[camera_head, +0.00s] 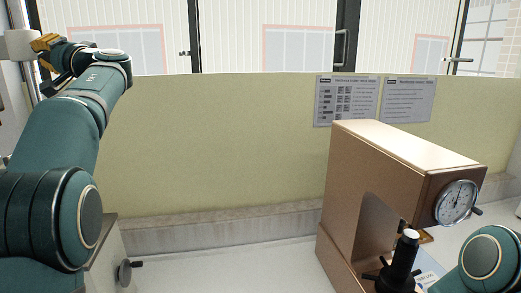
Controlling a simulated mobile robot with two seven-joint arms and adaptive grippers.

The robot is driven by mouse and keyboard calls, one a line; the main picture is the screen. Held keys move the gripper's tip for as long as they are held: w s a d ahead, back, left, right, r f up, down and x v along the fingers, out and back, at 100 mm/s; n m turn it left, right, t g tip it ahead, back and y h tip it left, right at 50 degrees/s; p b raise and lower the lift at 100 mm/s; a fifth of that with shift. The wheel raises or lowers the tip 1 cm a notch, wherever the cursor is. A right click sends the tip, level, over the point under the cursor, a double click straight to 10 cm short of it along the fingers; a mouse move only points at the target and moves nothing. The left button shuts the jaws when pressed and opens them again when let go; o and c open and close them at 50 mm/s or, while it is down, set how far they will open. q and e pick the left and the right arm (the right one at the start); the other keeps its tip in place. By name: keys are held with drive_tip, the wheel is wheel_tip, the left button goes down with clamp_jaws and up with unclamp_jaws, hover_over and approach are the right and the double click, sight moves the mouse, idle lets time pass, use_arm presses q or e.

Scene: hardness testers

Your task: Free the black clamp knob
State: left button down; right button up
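A brown hardness tester (350,165) with a round dial (456,202) stands at the right. Below its head is a black upright post (406,255) with several dark handles at its foot. At the lower left, a small handwheel (125,272) with a black grip sits on the side of a grey body. I cannot tell which black part is the clamp knob. My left gripper (47,45) is raised at the upper left, far from the tester, beside a pale cylindrical part. Its finger opening cannot be made out. My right gripper is out of sight; only a teal arm joint shows at the lower right.
A yellowish panel (220,140) runs behind the bench, with two grey notice sheets (345,100) at its right. The pale bench top (220,265) is clear between the left body and the tester. Windows stand behind the panel.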

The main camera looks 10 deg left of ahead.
use_arm(q)
drive_tip(key=shift+w+a+f+b, duration=0.1)
drive_tip(key=shift+w+f+b, duration=0.3)
drive_tip(key=shift+f, duration=0.05)
idle(0.6)
drive_tip(key=shift+f, duration=0.1)
drive_tip(key=w+d+b, duration=0.1)
drive_tip(key=d, duration=0.5)
drive_tip(key=shift+w+f+b, duration=0.2)
drive_tip(key=shift+f+b, duration=0.05)
drive_tip(key=shift+b, duration=0.15)
drive_tip(key=shift+a, duration=0.1)
drive_tip(key=s+a+r+p, duration=0.2)
drive_tip(key=a+p, duration=0.3)
drive_tip(key=shift+s+a+r, duration=0.2)
drive_tip(key=shift+s+r, duration=0.15)
drive_tip(key=shift+s, duration=0.05)
idle(0.9)
